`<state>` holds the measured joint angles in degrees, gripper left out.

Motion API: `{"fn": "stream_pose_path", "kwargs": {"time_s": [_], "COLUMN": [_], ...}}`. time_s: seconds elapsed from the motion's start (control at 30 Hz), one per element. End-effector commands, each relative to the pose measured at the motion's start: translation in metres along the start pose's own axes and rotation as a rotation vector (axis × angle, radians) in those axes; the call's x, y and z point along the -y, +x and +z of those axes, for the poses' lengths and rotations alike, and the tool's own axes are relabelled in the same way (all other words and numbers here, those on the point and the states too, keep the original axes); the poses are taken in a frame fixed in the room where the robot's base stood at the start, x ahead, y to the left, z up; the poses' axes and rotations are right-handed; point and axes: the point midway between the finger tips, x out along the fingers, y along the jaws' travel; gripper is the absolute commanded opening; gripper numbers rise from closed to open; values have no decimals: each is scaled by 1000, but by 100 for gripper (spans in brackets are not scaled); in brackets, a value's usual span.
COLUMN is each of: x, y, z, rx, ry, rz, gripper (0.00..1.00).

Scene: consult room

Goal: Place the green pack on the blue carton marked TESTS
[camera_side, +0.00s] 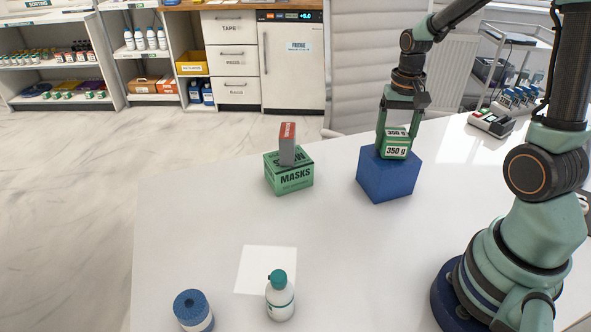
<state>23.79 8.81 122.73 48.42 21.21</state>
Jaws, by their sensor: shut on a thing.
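The green pack (395,150) has a white label reading "350 g". My gripper (398,137) points down and is shut on the pack, with a finger on each side of it. The carton stands on the white table; no TESTS marking shows on the faces in view.
A green MASKS box (289,179) with a small red and grey box (288,144) on it stands left of the carton. A white bottle with teal cap (280,299) and a blue roll (193,311) are at the front. The table's middle is clear.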

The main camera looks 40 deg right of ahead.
Motion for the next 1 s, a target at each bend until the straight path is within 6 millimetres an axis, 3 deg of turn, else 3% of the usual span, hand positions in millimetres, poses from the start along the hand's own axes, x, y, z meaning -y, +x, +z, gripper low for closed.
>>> {"fn": "stream_pose_path", "kwargs": {"time_s": [0.13, 0.17, 0.2, 0.57, 0.67, 1.0], "x": [0, 0, 0, 0, 0, 0], "y": [3, 3, 3, -3, -15, -83], "z": [0, 0, 0, 0, -1, -1], "rx": [0, 1, 0, -2, -4, -5], "ry": [0, 0, 0, 0, 0, 0], "rz": [0, 0, 0, -1, -2, -2], "gripper": [0, 82, 98, 100, 100, 100]}}
